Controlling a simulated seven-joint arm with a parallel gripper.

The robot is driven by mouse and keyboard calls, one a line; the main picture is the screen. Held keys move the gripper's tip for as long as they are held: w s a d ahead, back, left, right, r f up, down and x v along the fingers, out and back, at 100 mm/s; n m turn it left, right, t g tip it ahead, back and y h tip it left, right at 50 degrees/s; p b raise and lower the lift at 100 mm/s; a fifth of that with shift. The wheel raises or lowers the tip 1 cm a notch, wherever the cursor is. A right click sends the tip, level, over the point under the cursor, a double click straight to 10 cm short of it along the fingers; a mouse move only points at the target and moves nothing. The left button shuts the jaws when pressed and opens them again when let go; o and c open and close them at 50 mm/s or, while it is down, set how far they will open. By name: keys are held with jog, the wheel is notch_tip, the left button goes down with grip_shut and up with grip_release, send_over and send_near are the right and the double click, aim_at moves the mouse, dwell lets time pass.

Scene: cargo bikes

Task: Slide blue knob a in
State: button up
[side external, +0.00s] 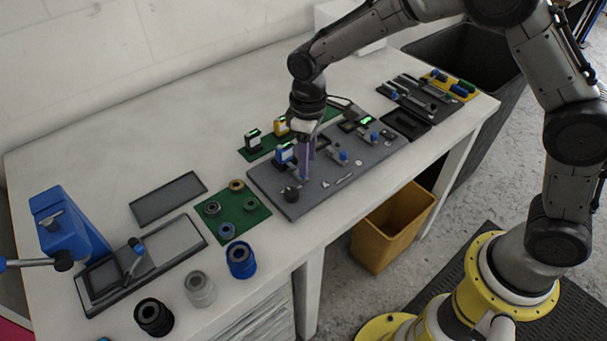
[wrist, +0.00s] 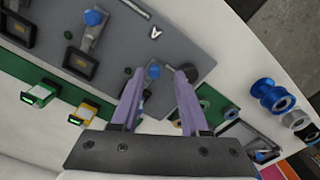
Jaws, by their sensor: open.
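A grey panel (side external: 315,200) lies on the table and carries several blue knobs on metal slides. One blue knob (wrist: 153,71) sits between my fingertips in the wrist view; the fingers hide it in the side view. My gripper (wrist: 161,72) is open, its two purple fingers pointing down at the panel; it also shows in the side view (side external: 306,172). I cannot tell whether the fingers touch the knob. A second blue knob (wrist: 94,18) stands on its slide to the upper left, and shows right of the fingers in the side view (side external: 343,156). No readable letter identifies knob a.
A black round knob (side external: 291,194) is on the panel's near left corner. A blue display unit (side external: 284,153) stands close behind the fingers, with a yellow one (side external: 281,126) farther back. A green board (side external: 232,212) with rings lies left.

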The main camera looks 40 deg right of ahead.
jog(key=s, duration=0.1)
jog(key=s+r, duration=0.1)
jog(key=s, duration=0.1)
jog(key=s+r, duration=0.1)
jog(key=shift+s, duration=0.2)
jog(key=shift+d, duration=0.1)
jog(key=s+d+r+m+t, duration=0.1)
jog(key=s+d+r+t, duration=0.2)
jog(key=r, duration=0.5)
jog(key=s+d+r+m+t, duration=0.1)
jog(key=s+d+r+m, duration=0.15)
jog(key=d+r, duration=0.45)
jog(key=s+d+m+t, duration=0.1)
jog(key=s+d+m, duration=0.1)
jog(key=s, duration=1.4)
jog(key=shift+s+d+f+t, duration=0.25)
jog(key=shift+s+d+t, duration=0.05)
jog(key=shift+d, duration=0.35)
jog(key=shift+m, duration=0.25)
dwell(2.8)
